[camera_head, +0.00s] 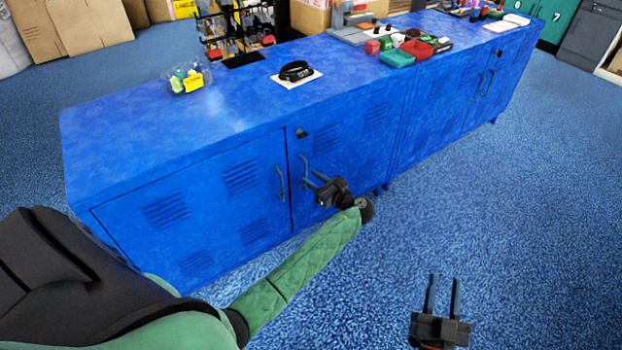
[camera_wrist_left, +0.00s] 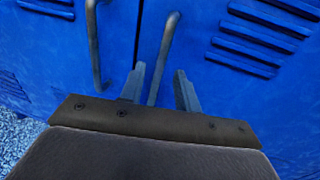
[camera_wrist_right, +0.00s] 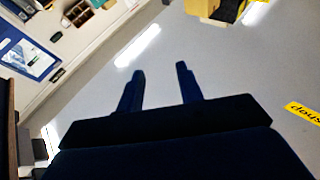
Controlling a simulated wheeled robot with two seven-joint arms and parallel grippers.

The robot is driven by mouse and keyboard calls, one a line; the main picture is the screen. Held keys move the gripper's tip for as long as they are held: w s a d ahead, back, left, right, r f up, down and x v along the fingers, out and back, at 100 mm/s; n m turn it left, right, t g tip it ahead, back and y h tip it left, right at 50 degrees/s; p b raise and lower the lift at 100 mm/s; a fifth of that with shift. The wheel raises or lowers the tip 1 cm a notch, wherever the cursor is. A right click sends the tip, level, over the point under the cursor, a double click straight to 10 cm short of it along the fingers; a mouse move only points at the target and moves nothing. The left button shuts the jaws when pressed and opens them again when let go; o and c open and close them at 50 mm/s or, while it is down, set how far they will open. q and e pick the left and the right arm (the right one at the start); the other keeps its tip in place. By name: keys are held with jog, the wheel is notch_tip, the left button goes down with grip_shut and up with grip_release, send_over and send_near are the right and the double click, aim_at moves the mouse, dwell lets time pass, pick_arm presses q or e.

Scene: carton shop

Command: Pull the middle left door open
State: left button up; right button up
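The long blue cabinet (camera_head: 150,125) has several closed doors along its front. The second door from the left (camera_head: 355,140) carries a grey bar handle (camera_head: 303,165) near its left edge; this handle also shows in the left wrist view (camera_wrist_left: 166,45). The far left door (camera_head: 200,205) has its own handle (camera_head: 280,182), also seen in the left wrist view (camera_wrist_left: 94,45). My left gripper (camera_head: 312,178) is open, its fingertips close to the second door's handle. In the left wrist view that handle appears between the fingers (camera_wrist_left: 160,68); contact cannot be told. My right gripper (camera_head: 443,278) is open and empty.
On the cabinet top are a clear bin of bottles (camera_head: 187,78), a black strap on a white card (camera_head: 296,72) and red and green trays (camera_head: 397,58). The blue floor (camera_head: 520,200) before the cabinet is clear. Cartons (camera_head: 70,25) stand behind.

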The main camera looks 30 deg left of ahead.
pick_arm(q)
jog(key=shift+w+a, duration=0.15)
jog(key=shift+a, duration=0.45)
pick_arm(e)
jog(key=shift+s+r+t, duration=0.1)
jog(key=shift+r+t, duration=0.2)
jog(key=shift+r, duration=0.6)
pick_arm(q)
grip_shut()
pick_arm(e)
jog(key=shift+d, duration=0.1)
